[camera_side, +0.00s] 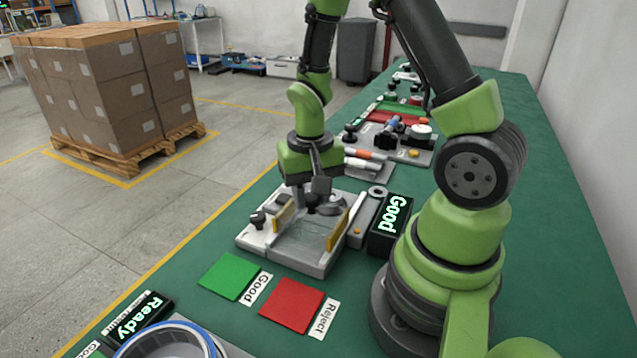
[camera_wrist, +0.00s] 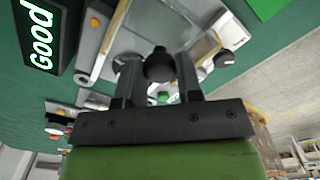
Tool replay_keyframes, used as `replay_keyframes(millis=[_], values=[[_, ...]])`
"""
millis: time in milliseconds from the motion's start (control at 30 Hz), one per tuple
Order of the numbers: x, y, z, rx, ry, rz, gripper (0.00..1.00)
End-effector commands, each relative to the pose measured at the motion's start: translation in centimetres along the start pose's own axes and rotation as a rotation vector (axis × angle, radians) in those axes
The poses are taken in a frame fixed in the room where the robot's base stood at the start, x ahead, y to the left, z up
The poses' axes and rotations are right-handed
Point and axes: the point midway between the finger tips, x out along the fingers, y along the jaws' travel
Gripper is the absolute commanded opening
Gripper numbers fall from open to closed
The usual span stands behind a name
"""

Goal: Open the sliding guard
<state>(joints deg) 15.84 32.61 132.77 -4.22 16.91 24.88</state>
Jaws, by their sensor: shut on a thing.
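The test fixture (camera_side: 305,262) is a light grey box on the green bench. Its sliding guard (camera_side: 312,234) looks like a clear panel between two yellow strips. My gripper (camera_side: 312,203) points down over the back part of the guard. In the wrist view my gripper (camera_wrist: 160,88) has its two dark fingers on either side of a round black knob (camera_wrist: 159,63), shut on it. The knob appears to belong to the guard. The fingers and wrist partly hide the back of the fixture, and I cannot tell how far the guard is open.
A lit "Good" display (camera_side: 390,225) stands close to the fixture's right. A green Good pad (camera_side: 230,276) and a red Reject pad (camera_side: 292,304) lie in front. A "Ready" display (camera_side: 138,317) is at front left. Another fixture with parts (camera_side: 400,140) stands behind.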

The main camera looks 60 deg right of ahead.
Motion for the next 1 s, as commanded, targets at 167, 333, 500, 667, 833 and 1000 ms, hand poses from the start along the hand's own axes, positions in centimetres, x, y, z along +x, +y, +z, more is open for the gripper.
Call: replay_keyframes(millis=[167,333,500,667,833,1000], values=[[-0.1,0.0,-0.1,-0.001,0.004,-0.002,0.00],[-0.1,0.0,-0.1,-0.001,0.003,-0.001,0.58],[0.0,0.0,-0.1,0.000,0.002,-0.001,0.59],[-0.3,0.0,-0.1,-0.001,0.003,-0.001,0.59],[-2.1,0.0,-0.2,0.000,0.007,-0.004,0.59],[-5.3,0.0,-0.2,0.000,0.010,-0.006,0.59]])
